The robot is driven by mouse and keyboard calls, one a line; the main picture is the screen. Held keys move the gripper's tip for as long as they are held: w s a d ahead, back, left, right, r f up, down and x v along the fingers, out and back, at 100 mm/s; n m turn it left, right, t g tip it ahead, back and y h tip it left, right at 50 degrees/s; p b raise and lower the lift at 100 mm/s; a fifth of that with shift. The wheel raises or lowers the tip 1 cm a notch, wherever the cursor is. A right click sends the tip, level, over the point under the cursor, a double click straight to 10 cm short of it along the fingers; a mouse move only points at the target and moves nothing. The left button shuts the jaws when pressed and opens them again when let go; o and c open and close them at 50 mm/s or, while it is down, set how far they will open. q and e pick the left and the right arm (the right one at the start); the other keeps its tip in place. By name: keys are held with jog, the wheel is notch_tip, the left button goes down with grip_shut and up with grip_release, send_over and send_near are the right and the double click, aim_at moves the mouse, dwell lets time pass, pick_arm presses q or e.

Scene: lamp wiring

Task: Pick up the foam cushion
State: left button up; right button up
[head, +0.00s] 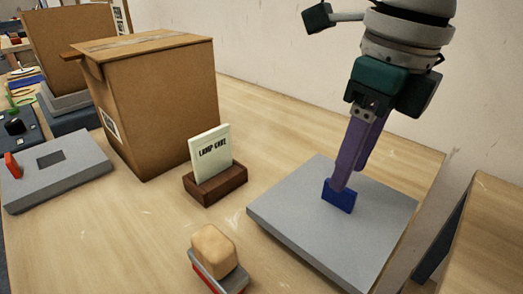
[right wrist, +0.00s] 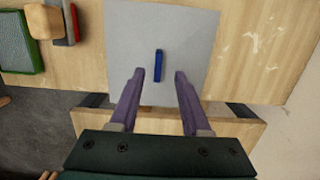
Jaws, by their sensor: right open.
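No object is marked as the foam cushion, and I cannot tell for certain which it is. A small blue block (head: 339,197) stands on a flat grey slab (head: 290,215); it also shows in the right wrist view (right wrist: 159,66). A soft-looking tan block (head: 213,250) with rounded edges sits on a grey and red holder. My right gripper (head: 341,186) points down at the blue block. Its purple fingers are open, one on each side of the block in the right wrist view (right wrist: 159,73), with gaps to both. My left gripper is out of view.
A brown wooden holder (head: 217,186) with a lamp card (head: 211,149) stands left of the slab. A large cardboard box (head: 160,105) is behind it. A grey unit with a red switch (head: 60,172) lies at the left. A green tray (right wrist: 15,45) shows in the right wrist view.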

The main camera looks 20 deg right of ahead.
aim_at(335, 208)
jog(key=f, duration=0.3)
jog(key=shift+w+a+f, duration=0.15)
jog(key=shift+a+f, duration=0.05)
jog(key=shift+f, duration=0.15)
grip_shut()
dwell(1.1)
